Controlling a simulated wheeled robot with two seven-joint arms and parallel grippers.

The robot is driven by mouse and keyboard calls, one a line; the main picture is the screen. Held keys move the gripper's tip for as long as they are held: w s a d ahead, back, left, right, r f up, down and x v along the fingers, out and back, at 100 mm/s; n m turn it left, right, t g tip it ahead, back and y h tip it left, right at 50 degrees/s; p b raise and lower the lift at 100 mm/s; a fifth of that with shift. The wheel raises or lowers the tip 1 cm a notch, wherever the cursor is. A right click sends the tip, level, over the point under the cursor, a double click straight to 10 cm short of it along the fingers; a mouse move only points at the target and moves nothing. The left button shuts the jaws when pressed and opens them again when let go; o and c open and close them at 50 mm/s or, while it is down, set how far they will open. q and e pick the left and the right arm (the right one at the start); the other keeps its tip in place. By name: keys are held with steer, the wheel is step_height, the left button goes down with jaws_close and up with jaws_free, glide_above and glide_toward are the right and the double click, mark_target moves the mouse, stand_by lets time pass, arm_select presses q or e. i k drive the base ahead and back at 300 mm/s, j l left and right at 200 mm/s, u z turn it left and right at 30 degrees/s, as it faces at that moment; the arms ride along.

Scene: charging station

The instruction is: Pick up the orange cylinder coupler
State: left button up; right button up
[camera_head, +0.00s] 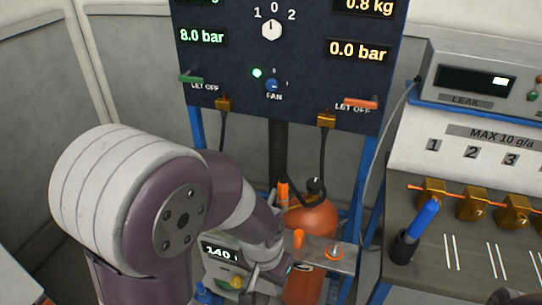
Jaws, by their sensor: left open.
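An orange gas cylinder (313,222) with a black valve top stands behind a small metal shelf (318,262) below the dark panel. An upright orange fitting (283,194) is beside it, just left of its valve. I cannot tell for certain which of these is the coupler. My left gripper (273,278) is low at the shelf's left end, below the orange fittings; it is open, and its fingers are small and partly hidden by my arm.
A dark control panel (300,115) on blue posts stands behind, with black hoses hanging from it. A digital scale (222,253) is beside my left arm. At right, a grey bench (425,270) carries brass fittings (474,207) and a blue-handled tool (421,220).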

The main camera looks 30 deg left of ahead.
mark_target(282, 199)
steer(key=u, duration=0.85)
